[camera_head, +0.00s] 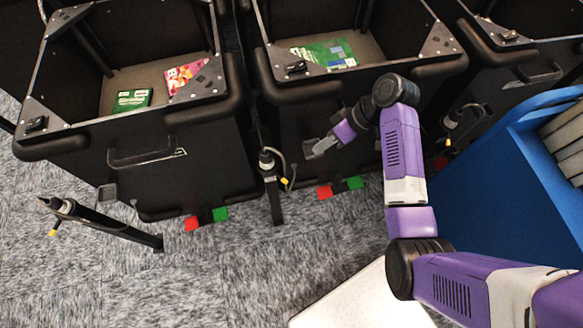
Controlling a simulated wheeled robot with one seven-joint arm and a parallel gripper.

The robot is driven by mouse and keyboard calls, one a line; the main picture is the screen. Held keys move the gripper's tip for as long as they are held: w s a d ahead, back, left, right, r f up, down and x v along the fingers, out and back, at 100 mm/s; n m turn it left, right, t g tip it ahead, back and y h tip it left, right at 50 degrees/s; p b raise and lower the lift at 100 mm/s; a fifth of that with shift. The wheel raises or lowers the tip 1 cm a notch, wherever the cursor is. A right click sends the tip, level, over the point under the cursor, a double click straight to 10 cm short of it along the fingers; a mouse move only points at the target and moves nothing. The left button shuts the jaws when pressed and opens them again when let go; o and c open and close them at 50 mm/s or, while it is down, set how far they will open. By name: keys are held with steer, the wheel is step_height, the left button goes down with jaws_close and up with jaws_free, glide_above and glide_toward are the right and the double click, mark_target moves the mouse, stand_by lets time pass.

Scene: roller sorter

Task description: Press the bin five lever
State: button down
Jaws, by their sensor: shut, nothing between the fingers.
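Several black bins stand in a row: one at the left (60,100), one in the middle (300,115), and one partly in view at the right (520,70). I see no bin number, so I cannot tell which is bin five. A red and green pair of tabs (207,219) sits low at the left bin, and another pair (340,187) at the middle bin. A red tab (440,161) shows partly near the right bin. My gripper (312,149) is shut and empty, in front of the middle bin's front wall, above its red and green tabs.
Black posts with cables stand on the floor, one (273,190) between the left and middle bins and one (110,222) at the left. A blue cart (500,190) with books (565,135) is at the right.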

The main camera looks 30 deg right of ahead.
mark_target(281, 177)
stand_by(0.4)
steer(key=w+a+f, duration=0.1)
steer(key=a+f, duration=0.7)
steer(key=f, duration=0.1)
steer(key=shift+w+a+p, duration=0.4)
steer(key=shift+p, duration=0.05)
